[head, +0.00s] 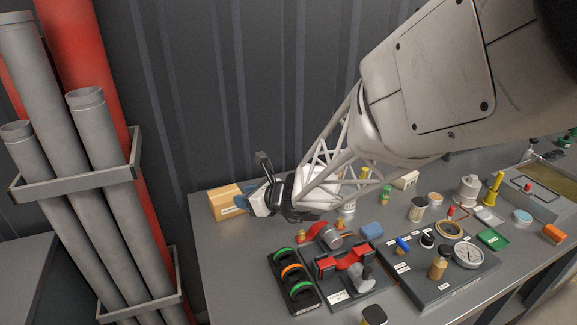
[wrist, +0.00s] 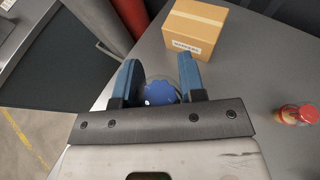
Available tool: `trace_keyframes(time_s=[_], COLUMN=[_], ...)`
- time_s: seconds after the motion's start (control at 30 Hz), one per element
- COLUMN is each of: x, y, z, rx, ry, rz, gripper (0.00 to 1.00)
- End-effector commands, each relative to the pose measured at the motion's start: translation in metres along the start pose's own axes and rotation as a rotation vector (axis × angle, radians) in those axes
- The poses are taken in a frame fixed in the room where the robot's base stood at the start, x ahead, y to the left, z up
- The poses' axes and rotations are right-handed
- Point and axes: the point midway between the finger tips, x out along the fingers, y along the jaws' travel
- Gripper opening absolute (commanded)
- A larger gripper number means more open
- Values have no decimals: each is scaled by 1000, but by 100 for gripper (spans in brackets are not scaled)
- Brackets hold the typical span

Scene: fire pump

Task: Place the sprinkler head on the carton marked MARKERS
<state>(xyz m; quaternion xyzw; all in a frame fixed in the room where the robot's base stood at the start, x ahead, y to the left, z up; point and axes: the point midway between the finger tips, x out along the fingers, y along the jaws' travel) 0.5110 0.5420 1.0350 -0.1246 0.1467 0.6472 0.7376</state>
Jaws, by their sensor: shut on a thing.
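The carton (wrist: 188,38) is a tan box with a white label, beyond my fingertips in the wrist view. It also shows in the head view (head: 224,203), at the table's back left. Whether this is the sprinkler head, I cannot tell. In the head view my gripper (head: 257,200) is just right of the carton and hides what it holds. A small red and brass piece (wrist: 298,115) stands at the right in the wrist view.
A black rack with green and orange rings (head: 292,278), a red-handled fixture (head: 345,262) and a board with a gauge (head: 468,254) stand to the right. Grey pipes (head: 85,150) stand left of the table. The table (head: 232,262) is bare in front of the carton.

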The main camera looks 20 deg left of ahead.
Motion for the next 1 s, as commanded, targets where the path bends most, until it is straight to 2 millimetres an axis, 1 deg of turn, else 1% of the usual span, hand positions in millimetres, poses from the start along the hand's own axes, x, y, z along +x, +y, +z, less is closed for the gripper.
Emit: trace_keyframes(time_s=[0.2, 0.4, 0.83, 1.0], x=[9, 12, 13, 20], y=[18, 31, 32, 28], z=[16, 22, 24, 26], rx=[-50, -78, -81, -82], ry=[-2, 5, 6, 6], rz=[111, 184, 194, 194], gripper=[12, 12, 12, 12])
